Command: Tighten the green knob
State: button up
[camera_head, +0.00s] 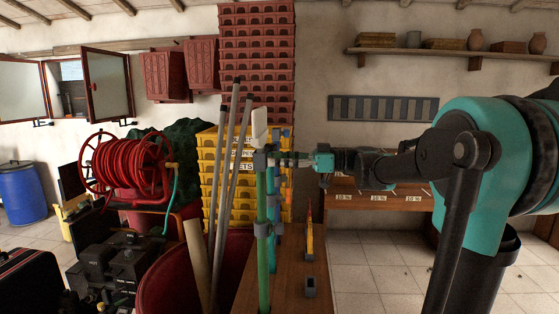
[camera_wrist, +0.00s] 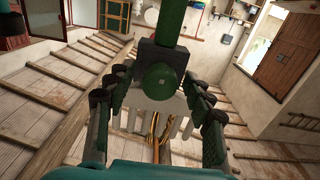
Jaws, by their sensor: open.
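My gripper (camera_wrist: 156,80) is open, with one black finger on each side of the knob and gaps between. In the head view my gripper (camera_head: 290,159) reaches in from the right at knob height, close to the clamp. The knob itself is hard to make out there.
A white toothed head (camera_head: 259,125) tops the pole. Grey poles (camera_head: 222,190) and a blue pole (camera_head: 275,185) stand close by. Yellow crates (camera_head: 215,200) and stacked red crates (camera_head: 256,50) rise behind. A wooden bench (camera_head: 285,285) lies below. A red hose reel (camera_head: 125,168) stands left.

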jog(key=shift+c, duration=0.5)
jog(key=c, duration=1.1)
jog(key=shift+m, duration=0.4)
jog(key=m, duration=0.8)
jog(key=shift+m, duration=0.3)
jog(key=m, duration=0.9)
